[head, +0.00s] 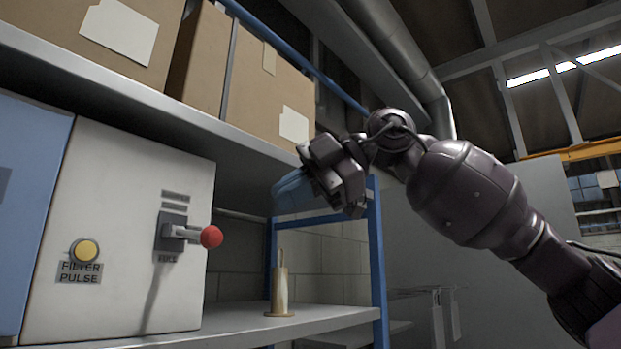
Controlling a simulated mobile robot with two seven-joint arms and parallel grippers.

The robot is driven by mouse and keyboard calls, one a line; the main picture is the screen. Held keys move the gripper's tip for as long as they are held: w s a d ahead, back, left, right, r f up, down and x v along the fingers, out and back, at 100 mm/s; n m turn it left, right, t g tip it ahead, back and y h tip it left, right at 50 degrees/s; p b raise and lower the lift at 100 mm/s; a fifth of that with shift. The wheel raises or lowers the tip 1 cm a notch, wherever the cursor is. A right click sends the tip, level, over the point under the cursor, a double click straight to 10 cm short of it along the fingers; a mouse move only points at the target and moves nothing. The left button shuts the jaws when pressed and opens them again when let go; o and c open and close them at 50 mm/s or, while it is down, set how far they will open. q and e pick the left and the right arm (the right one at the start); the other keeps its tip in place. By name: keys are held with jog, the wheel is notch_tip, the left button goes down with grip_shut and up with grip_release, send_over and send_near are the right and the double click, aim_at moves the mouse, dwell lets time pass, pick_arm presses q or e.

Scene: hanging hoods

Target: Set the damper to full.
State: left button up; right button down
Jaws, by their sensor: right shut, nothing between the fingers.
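The damper control is a lever with a red ball knob (211,237) on a short grey arm. It sticks out to the right from a dark slotted plate (171,231) on the front of a pale cabinet (120,200). Small labels sit above and below the plate; I cannot read them surely. The lever stands about mid-plate. My right gripper (291,191) is shut and empty, its blue-grey fingers pointing left. It is above and to the right of the knob, apart from it. My left gripper is out of view.
A yellow button (84,250) labelled FILTER PULSE is on the cabinet's left. Cardboard boxes (270,80) stand on the shelf above (100,85). A brass-coloured object (280,287) stands on the lower shelf. A blue rack post (377,265) rises below my right wrist.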

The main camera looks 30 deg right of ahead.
aim_at(195, 234)
pick_arm(q)
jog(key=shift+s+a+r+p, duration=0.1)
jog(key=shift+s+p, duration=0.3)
jog(key=shift+p, duration=0.3)
pick_arm(e)
jog(key=x, duration=0.8)
jog(key=shift+d, duration=0.1)
pick_arm(q)
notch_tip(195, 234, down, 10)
jog(key=b, duration=1)
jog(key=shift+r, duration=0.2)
pick_arm(e)
jog(key=f+t, duration=0.1)
jog(key=f+n+t+y, duration=0.1)
jog(key=f, duration=0.1)
jog(key=f+t+y, duration=0.1)
jog(key=shift+w+f+n, duration=0.35)
jog(key=shift+f+n, duration=0.05)
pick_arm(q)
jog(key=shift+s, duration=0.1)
